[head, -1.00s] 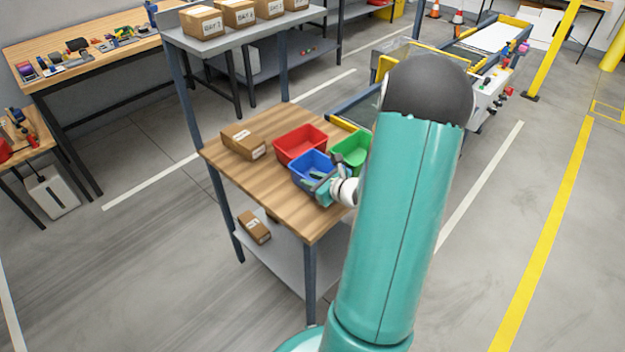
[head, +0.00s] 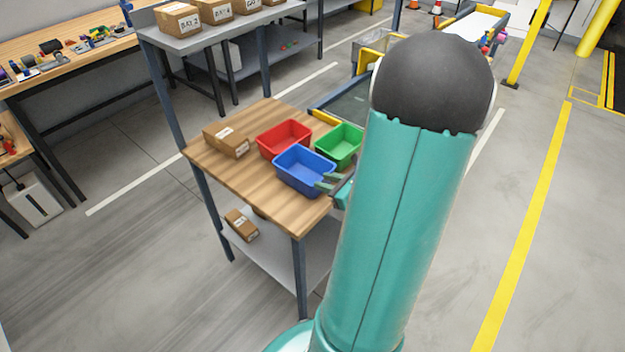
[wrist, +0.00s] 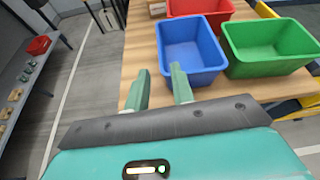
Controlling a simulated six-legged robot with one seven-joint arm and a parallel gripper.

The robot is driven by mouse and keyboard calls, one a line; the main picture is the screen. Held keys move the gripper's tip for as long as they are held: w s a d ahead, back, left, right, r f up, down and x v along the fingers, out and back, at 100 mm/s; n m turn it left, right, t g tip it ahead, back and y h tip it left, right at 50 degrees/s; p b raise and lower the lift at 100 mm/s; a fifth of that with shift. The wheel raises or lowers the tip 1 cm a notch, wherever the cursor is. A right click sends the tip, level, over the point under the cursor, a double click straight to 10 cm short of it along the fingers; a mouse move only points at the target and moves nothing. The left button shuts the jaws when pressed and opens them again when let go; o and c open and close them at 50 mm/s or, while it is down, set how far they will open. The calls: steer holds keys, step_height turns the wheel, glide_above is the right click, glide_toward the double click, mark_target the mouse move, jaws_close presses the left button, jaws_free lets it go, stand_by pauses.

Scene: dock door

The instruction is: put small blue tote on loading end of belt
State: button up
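The small blue tote (head: 303,176) stands upright and empty on the wooden tabletop, near its right edge. It also shows in the wrist view (wrist: 205,70). My gripper (head: 328,183) is beside the tote's right side in the head view, partly hidden by my arm. In the wrist view my gripper (wrist: 159,78) has its two green fingers apart with nothing held. The right finger overlaps the tote's near wall and the left finger is outside it; contact is unclear. The belt (head: 350,104) lies behind the table, with a yellow bar at its near end, partly hidden by my arm.
A red tote (head: 284,140) and a green tote (head: 339,146) stand close to the blue one. A brown box (head: 227,140) sits at the table's left, another (head: 241,224) on the lower shelf. A grey shelf (head: 215,28) rises behind. The front tabletop is clear.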

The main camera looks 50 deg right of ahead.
steer(key=w+a+r+n+g+y, duration=0.2)
steer(key=a+r+n+g+y, duration=0.15)
steer(key=a+n, duration=0.65)
steer(key=w+a+r+n+g+y, duration=0.25)
steer(key=a+r+n, duration=0.35)
steer(key=a, duration=0.7)
steer(key=s+a+r+n+g+h, duration=0.2)
steer(key=s+a+r+n+h, duration=0.3)
steer(key=a+n, duration=0.5)
step_height(320, 180, up, 3)
steer(key=s+n, duration=0.2)
steer(key=n, duration=0.6)
steer(key=shift+s+a+h, duration=0.15)
steer(key=shift+s+h, duration=0.1)
steer(key=shift+h, duration=0.05)
steer(key=shift+o, duration=0.5)
steer(key=shift+s+r+n, duration=0.1)
steer(key=shift+r+n, duration=0.15)
steer(key=shift+n, duration=0.25)
